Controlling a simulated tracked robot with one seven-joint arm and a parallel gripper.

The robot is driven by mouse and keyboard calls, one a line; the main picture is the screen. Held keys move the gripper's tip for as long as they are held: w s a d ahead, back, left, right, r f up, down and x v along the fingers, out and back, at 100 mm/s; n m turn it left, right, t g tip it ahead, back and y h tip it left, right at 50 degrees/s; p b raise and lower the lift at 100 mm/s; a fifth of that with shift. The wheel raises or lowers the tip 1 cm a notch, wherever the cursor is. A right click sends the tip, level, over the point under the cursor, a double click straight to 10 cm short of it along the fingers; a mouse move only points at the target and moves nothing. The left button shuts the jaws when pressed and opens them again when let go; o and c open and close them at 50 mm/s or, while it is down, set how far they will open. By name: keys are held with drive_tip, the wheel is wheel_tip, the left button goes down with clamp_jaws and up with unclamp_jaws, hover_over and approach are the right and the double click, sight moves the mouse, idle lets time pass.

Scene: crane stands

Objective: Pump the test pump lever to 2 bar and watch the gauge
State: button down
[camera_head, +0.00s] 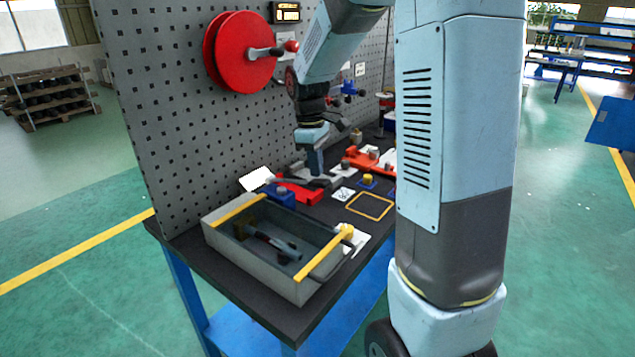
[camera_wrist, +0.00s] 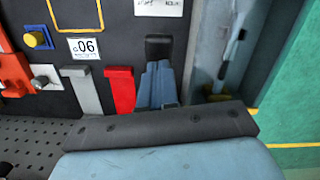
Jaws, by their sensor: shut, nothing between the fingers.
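My gripper (camera_head: 316,172) points down over the bench, low beside a red block (camera_head: 303,192) and a dark bar (camera_head: 305,182). The bar may be the pump lever; I cannot tell for sure. My gripper's fingers (camera_wrist: 157,68) are together and empty in the wrist view. Just beyond their tips is a black piece (camera_wrist: 158,48), and the red block (camera_wrist: 120,92) lies beside them; contact cannot be told. A blue block (camera_head: 281,196) stands left of the red one in the head view. No gauge face can be read.
A perforated panel (camera_head: 170,120) with a red reel (camera_head: 240,52) stands behind. An orange part (camera_head: 370,160) lies farther along. A yellow-outlined square (camera_head: 370,206) is empty.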

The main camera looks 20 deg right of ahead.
sight(316, 181)
drive_tip(key=shift+f, duration=0.45)
drive_tip(key=shift+f, duration=2.2)
drive_tip(key=shift+w+a+r, duration=0.25)
drive_tip(key=shift+w+a, duration=0.25)
drive_tip(key=shift+a, duration=0.05)
drive_tip(key=shift+w+a+r, duration=0.25)
drive_tip(key=shift+w+a, duration=0.25)
